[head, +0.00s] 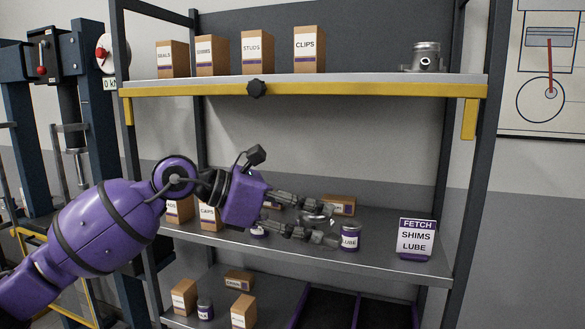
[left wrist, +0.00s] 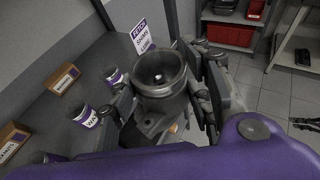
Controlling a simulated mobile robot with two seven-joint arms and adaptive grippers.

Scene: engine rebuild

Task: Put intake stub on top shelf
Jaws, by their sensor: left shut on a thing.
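My left gripper (head: 325,222) is shut on a grey metal cup-like part, the intake stub (head: 316,217), in front of the middle shelf. In the left wrist view the stub (left wrist: 160,75) sits between the two fingers (left wrist: 165,95), its round open bore facing the camera. In the head view the fingers hide much of it. The top shelf (head: 370,83) has a yellow front edge and is above my gripper. My right gripper is in neither view.
On the top shelf, several boxes stand left, ending with the CLIPS box (head: 309,50); a grey metal part (head: 425,57) stands right. The shelf between them is clear. The middle shelf holds a LUBE can (head: 350,237) close to my fingers and a FETCH sign (head: 417,238).

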